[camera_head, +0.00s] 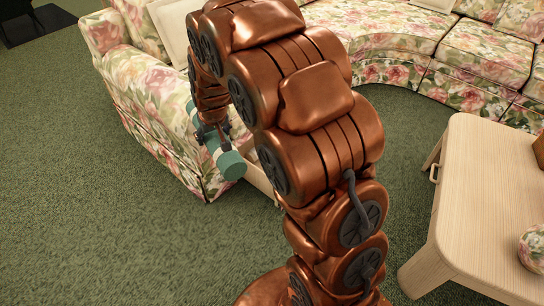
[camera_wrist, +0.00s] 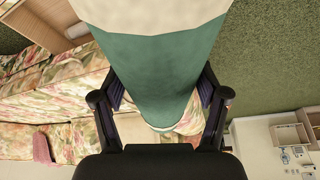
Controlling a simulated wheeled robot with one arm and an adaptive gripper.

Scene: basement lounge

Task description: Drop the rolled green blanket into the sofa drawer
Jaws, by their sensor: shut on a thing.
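The rolled green blanket (camera_head: 231,163) is a teal-green roll with a pale band, held off the floor beside the front of the floral sofa. My gripper (camera_head: 214,132) is shut on it. In the wrist view the blanket (camera_wrist: 160,65) fills the space between the two dark fingers (camera_wrist: 160,92), with a cream band at the top. A pale wooden panel (camera_head: 260,178), perhaps part of the sofa drawer, shows low beside the sofa. My arm hides most of it, so I cannot tell how far the drawer is open.
The floral sofa (camera_head: 150,90) stands behind my arm and curves away to the right. A pale wooden table (camera_head: 490,200) with a floral round object (camera_head: 533,248) stands at the right, close to my arm. The green carpet at the left is clear.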

